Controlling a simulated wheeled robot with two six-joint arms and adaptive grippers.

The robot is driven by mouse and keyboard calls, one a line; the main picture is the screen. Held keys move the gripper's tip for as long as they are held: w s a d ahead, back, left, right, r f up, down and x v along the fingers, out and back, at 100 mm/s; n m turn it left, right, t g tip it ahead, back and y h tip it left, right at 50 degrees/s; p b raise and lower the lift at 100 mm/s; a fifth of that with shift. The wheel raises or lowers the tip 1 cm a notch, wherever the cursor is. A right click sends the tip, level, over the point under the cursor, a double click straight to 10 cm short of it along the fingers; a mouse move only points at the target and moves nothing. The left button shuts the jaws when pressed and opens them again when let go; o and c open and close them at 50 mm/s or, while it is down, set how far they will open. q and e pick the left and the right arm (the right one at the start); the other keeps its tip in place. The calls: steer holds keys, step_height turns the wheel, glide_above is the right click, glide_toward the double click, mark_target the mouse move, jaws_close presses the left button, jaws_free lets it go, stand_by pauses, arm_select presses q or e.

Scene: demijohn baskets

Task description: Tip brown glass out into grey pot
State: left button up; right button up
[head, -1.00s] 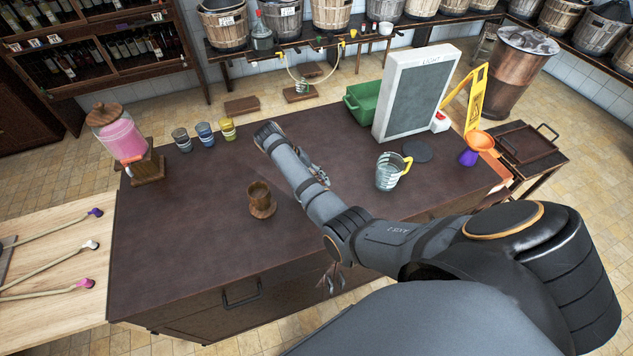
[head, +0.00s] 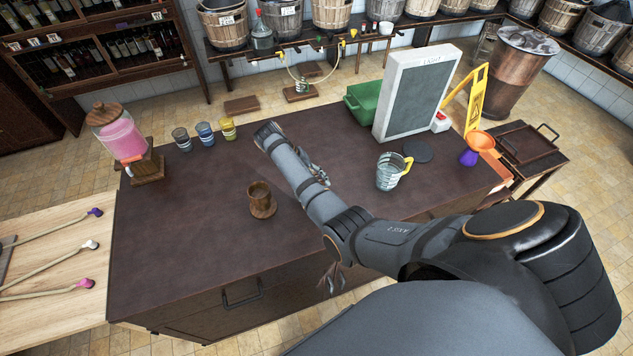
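The brown glass (head: 259,192) stands upright on the dark counter (head: 190,240), left of my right arm. The grey pot (head: 182,140) stands at the counter's back left, at the left end of a row of small pots. My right gripper (head: 319,174) is partly hidden behind my forearm, over the counter to the right of the glass. Another gripper, apparently my left (head: 331,279), shows just below my arm at the counter's front edge. Neither gripper touches the glass. Their finger gaps are too small and covered to judge.
A blue pot (head: 205,133) and a yellow pot (head: 228,129) stand beside the grey pot. A pink dispenser (head: 121,137) stands to their left. A glass jug (head: 389,172), a sign board (head: 415,98) and a green crate (head: 364,101) are to the right. The counter's left middle is clear.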

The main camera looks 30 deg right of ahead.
stand_by(0.4)
steer(key=shift+s+f+t, duration=0.15)
steer(key=shift+f+t, duration=0.2)
steer(key=shift+t, duration=0.55)
steer(key=shift+s+m+t, duration=0.2)
steer(key=shift+m+t, duration=0.2)
steer(key=shift+t, duration=0.5)
